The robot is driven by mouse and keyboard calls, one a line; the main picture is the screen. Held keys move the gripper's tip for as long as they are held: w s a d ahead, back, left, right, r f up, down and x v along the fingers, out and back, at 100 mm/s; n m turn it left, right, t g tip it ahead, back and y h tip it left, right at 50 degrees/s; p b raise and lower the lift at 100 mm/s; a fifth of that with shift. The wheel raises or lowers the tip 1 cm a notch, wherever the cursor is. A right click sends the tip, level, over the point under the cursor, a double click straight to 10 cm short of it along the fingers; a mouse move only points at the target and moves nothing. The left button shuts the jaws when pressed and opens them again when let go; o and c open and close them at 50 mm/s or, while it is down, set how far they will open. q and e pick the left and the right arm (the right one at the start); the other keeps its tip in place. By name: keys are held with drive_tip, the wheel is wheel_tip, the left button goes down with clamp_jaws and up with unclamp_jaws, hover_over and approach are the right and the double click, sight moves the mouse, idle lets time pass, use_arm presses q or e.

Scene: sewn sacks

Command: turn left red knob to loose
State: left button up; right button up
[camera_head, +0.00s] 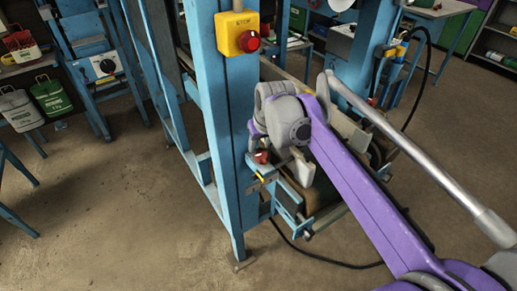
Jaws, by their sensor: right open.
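A small red knob (262,157) sits on a blue bracket low on the front post of the blue machine frame (222,130). A yellow mark shows just below it. My right gripper (275,160) is at the knob, at the end of my purple arm that comes in from the right. It is open; its fingers are partly hidden by the grey wrist, and I cannot tell whether they touch the knob. Any second knob farther right is not clearly visible behind my arm. My left gripper is not in view.
A yellow box (238,33) with a red button is on the post above my wrist. A grey pipe runs along my right arm. Sacks (51,96) stand at the far left. The floor (110,220) at the left front is clear.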

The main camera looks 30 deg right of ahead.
drive_tip(key=shift+x, duration=1)
drive_tip(key=shift+c, duration=0.2)
clamp_jaws()
drive_tip(key=shift+r, duration=0.1)
